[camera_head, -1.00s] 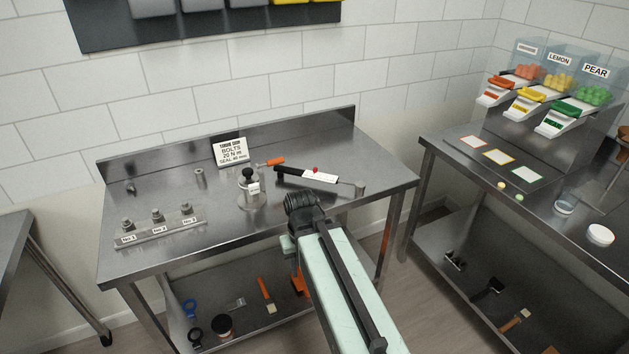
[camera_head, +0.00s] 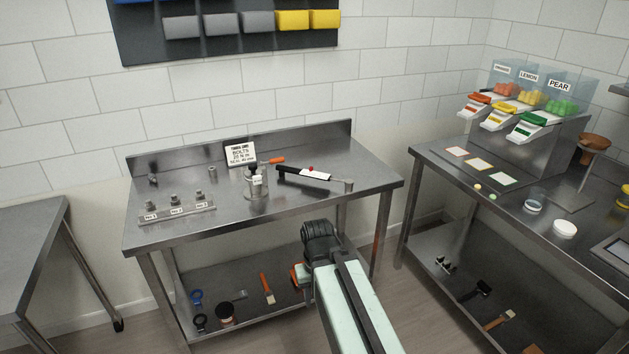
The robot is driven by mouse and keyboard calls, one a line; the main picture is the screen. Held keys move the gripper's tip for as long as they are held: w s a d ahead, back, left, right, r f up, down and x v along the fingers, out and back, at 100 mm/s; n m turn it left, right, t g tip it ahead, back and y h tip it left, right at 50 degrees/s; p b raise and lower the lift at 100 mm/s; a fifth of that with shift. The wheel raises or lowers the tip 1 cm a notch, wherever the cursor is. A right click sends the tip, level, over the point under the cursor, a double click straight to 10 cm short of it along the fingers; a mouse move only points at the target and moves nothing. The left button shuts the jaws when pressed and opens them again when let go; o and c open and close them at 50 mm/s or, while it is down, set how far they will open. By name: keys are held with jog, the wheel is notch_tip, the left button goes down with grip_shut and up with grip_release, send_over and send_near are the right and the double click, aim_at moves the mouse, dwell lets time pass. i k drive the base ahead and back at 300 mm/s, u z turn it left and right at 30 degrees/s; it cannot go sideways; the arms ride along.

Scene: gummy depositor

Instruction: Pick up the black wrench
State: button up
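The black wrench (camera_head: 290,172) lies on the steel table, toward its right half. It has a long black handle, a white label with a small red knob on it, and a metal end at the right. My pale green arm with its black joint reaches up from the bottom of the head view, in front of the table and to the right of its middle. My gripper's fingers cannot be made out; the arm hides that end. Nothing touches the wrench except the table and perhaps the metal post at its right end.
Left of the wrench stand a metal canister (camera_head: 256,186), an orange-handled tool (camera_head: 271,161), a bolt sign (camera_head: 240,152) and a numbered bolt block (camera_head: 178,214). A lower shelf (camera_head: 243,317) holds several tools. The candy dispenser bench (camera_head: 440,162) is at the right, with floor between.

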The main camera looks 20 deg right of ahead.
aim_at(349, 183)
jog(key=z, duration=0.2)
jog(key=i, duration=1)
jog(key=u, duration=3.4)
jog(key=k, duration=1.45)
jog(key=z, duration=0.6)
